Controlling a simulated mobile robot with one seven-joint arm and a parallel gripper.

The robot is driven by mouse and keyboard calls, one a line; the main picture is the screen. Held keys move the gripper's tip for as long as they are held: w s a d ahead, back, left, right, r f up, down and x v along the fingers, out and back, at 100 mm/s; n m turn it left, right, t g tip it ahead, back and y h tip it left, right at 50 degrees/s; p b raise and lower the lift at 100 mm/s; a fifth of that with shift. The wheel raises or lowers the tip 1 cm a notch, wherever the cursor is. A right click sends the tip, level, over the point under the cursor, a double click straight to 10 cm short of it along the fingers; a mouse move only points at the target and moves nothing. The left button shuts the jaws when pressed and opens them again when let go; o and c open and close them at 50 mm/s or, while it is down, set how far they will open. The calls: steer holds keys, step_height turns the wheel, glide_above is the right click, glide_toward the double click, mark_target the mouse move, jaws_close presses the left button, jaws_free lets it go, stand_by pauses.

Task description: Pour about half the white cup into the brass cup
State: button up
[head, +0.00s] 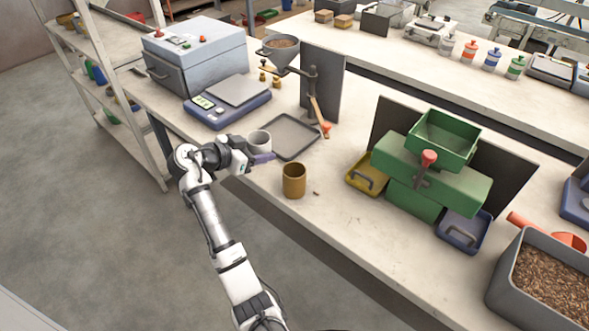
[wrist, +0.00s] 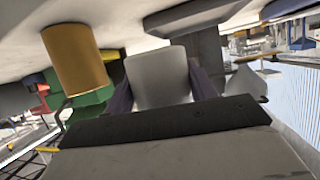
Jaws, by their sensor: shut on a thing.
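The white cup (head: 259,139) is held between the purple fingers of my gripper (head: 262,157), near the front edge of the bench. It looks close to upright in the head view; how full it is cannot be made out. In the wrist view the white cup (wrist: 158,77) sits between the two fingers (wrist: 160,88). The brass cup (head: 293,181) stands upright on the bench, to the right of and nearer than the white cup, apart from it. It also shows in the wrist view (wrist: 77,60). Its contents are not clear.
A grey tray (head: 271,153) lies just behind the cups. A blue scale (head: 228,115) and a funnel stand (head: 311,95) are farther back. A green machine (head: 400,167) with a yellow tray (head: 355,182) stands right. A small brown bit (head: 317,193) lies by the brass cup.

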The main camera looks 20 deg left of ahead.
mark_target(266, 150)
steer(key=shift+s+d+r+m+y+b, duration=0.25)
steer(key=shift+d+r+m+y+b, duration=0.25)
steer(key=shift+d+m+y, duration=0.3)
steer(key=shift+s+d+r+m+y+b, duration=0.2)
steer(key=shift+d+r+m+y+b, duration=0.35)
steer(key=shift+d+m, duration=0.3)
steer(key=r+m+y+b, duration=0.1)
steer(key=d+r+m+t+y+b, duration=0.1)
steer(key=m+y+b, duration=0.1)
steer(key=r+m+t+y+b, duration=0.1)
steer(key=m+b, duration=0.1)
steer(key=shift+s+d+r+m+y, duration=0.25)
steer(key=shift+d+r, duration=0.05)
steer(key=shift+d, duration=0.05)
steer(key=shift+s+d+r+m+t+y+b, duration=0.1)
steer(key=shift+d+r+m+t+y+b, duration=0.35)
steer(key=shift+b, duration=1.1)
stand_by(0.9)
steer(key=shift+s+d+r+m+y+b, duration=0.1)
steer(key=shift+d+r+m+y+b, duration=0.25)
steer(key=shift+m+b, duration=0.9)
stand_by(1.8)
